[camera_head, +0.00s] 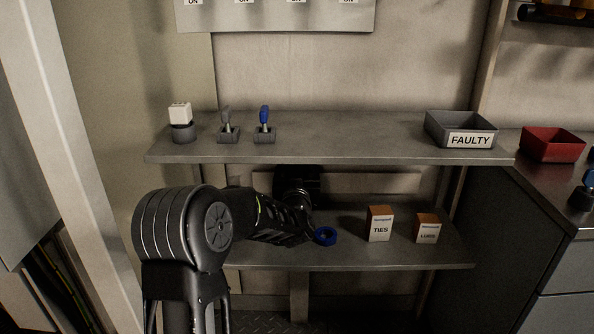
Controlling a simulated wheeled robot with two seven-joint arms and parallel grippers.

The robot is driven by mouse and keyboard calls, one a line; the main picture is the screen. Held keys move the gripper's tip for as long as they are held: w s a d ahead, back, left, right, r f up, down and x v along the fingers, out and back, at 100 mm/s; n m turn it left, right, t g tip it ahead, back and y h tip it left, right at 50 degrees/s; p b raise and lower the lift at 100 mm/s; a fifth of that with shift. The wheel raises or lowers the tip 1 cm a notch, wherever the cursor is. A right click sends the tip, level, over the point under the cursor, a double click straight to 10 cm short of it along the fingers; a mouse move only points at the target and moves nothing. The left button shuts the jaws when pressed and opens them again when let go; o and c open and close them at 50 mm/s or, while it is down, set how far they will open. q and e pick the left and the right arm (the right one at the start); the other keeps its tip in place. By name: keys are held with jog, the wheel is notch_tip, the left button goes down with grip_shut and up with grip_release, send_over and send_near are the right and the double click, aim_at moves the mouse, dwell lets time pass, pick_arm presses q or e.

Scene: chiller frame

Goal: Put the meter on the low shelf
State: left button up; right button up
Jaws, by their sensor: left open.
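The low shelf (345,259) is the lower grey board under a longer upper shelf. My left arm comes in from the lower left and reaches over the low shelf's left part. My left gripper (306,228) is dark and partly lost in shadow there, close to a blue ring (325,236). It is open; I cannot make out anything between its fingers. I cannot pick out the meter with certainty. A white block on a round dark base (181,118) stands at the upper shelf's left end. My right gripper is out of view.
The low shelf also holds a TIES box (380,224) and a smaller box (428,229). A red bin (552,146) stands on the right counter.

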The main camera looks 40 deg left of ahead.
pick_arm(q)
jog(key=shift+r, duration=0.1)
jog(key=shift+r, duration=0.2)
jog(key=p+v, duration=0.3)
jog(key=v, duration=0.9)
jog(key=shift+f, duration=0.15)
